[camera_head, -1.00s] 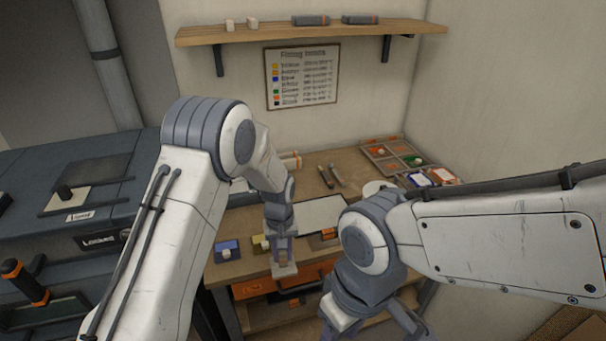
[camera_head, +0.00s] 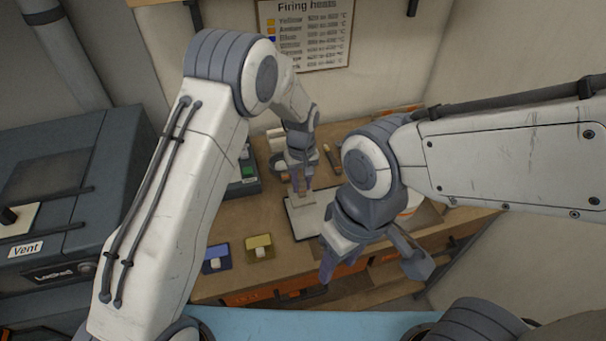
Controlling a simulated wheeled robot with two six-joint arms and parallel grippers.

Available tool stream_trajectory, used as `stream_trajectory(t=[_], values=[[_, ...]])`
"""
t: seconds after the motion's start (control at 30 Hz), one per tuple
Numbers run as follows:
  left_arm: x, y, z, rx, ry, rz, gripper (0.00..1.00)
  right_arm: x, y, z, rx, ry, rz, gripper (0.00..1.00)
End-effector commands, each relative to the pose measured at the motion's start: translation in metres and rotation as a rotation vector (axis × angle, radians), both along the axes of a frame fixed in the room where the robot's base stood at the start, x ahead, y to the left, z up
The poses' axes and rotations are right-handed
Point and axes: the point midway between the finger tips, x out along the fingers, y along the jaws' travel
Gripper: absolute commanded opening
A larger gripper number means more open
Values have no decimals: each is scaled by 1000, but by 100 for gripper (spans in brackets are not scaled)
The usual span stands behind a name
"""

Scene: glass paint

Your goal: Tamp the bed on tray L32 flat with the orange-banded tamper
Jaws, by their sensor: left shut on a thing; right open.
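My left gripper (camera_head: 301,187) is shut on a small pale, flat-based tool (camera_head: 300,203), likely the tamper; no orange band can be made out on it. It is held over or on a pale, dark-edged tray or board (camera_head: 307,224) on the bench. I cannot tell whether the tool touches that surface, and no L32 label or bed texture is readable. My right gripper (camera_head: 373,268) is open and empty, in front of the bench's right part, its arm hiding some of the bench.
A dark holder with a green item (camera_head: 247,173) is behind my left forearm. Bare bench lies around the blocks.

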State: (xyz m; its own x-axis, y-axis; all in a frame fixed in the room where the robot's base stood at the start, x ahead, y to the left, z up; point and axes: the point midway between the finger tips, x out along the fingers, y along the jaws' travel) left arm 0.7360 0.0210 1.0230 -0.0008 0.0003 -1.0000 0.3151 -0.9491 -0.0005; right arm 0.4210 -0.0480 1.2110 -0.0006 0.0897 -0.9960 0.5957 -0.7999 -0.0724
Motion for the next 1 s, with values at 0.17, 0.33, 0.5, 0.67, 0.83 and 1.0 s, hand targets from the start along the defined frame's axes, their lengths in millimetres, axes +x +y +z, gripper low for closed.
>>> stream_trajectory(t=[0.17, 0.33, 0.5, 0.67, 0.83, 1.0], values=[[0, -6, -34, 1, 1, -8, 0, 0, 0, -25, 0, 0, -3, 50], [-16, -12, -41, 0, 1, -14, 0, 0, 0, -28, -1, 1, -5, 50], [-42, -21, -40, 0, 0, -13, 0, 0, 0, -27, 1, 0, -5, 50], [-48, -37, -42, -2, -4, -11, 0, 0, 0, -28, 0, 0, -5, 50], [-38, -63, -42, -1, -3, -10, 0, 0, 0, -28, 0, 0, -5, 50], [-29, -94, -42, -1, -3, -10, 0, 0, 0, -30, 0, 0, -5, 50]])
